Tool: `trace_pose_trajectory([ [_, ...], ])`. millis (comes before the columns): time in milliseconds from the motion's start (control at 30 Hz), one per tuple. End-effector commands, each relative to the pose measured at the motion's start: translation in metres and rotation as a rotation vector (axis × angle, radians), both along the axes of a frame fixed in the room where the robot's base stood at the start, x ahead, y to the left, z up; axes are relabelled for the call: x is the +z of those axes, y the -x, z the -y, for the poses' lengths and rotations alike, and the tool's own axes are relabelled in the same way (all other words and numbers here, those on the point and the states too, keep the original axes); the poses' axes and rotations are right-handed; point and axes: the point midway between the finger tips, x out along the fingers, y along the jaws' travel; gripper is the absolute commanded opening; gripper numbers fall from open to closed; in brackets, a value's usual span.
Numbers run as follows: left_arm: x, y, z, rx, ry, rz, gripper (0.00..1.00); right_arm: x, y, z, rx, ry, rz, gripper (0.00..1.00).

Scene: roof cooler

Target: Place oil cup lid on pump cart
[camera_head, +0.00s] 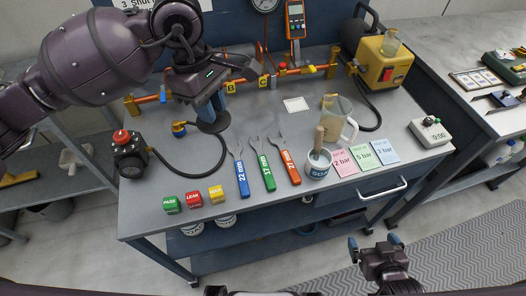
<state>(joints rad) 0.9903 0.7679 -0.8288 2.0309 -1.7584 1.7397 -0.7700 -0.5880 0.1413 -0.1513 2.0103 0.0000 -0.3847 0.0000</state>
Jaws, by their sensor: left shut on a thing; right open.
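My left gripper (212,112) reaches in over the back left of the bench, pointing down. It is shut on a dark round disc-like piece (213,125), which may be the oil cup lid; the gripper hides part of it. I cannot tell if the disc touches the bench. A yellow pump unit (383,66) with a red switch stands at the back right, with a clear cup (391,43) on its top. The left gripper is well left of it. My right gripper (374,245) is open and empty, in front of the bench.
The grey bench (300,115) holds spanners (264,165), a mug (318,166), a clear jug (337,118), coloured cards (362,156), small blocks (193,199) and a timer (431,131). An orange pipe with valves (283,72) runs along the back. A black hose curls at left.

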Motion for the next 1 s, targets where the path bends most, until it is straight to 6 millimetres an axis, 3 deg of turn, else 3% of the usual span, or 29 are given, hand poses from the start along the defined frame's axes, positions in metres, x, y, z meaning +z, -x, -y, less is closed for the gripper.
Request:
trace_pose_trajectory([
  [33,-0.012,0.003,-0.011,-0.001,-0.004,-0.005,0.00,-0.011,0.003,0.000,0.000,0.001,-0.012,0.99],
  [133,-0.014,0.008,-0.024,-0.007,-0.011,0.001,0.00,-0.015,0.004,0.000,0.002,0.001,-0.015,0.99],
  [367,-0.023,0.010,-0.028,-0.008,-0.015,0.004,0.00,-0.010,0.001,0.001,0.005,0.005,-0.003,0.99],
  [1000,-0.155,0.011,-0.027,-0.007,-0.014,0.002,0.00,-0.023,0.002,0.000,0.008,0.005,-0.016,0.99],
])
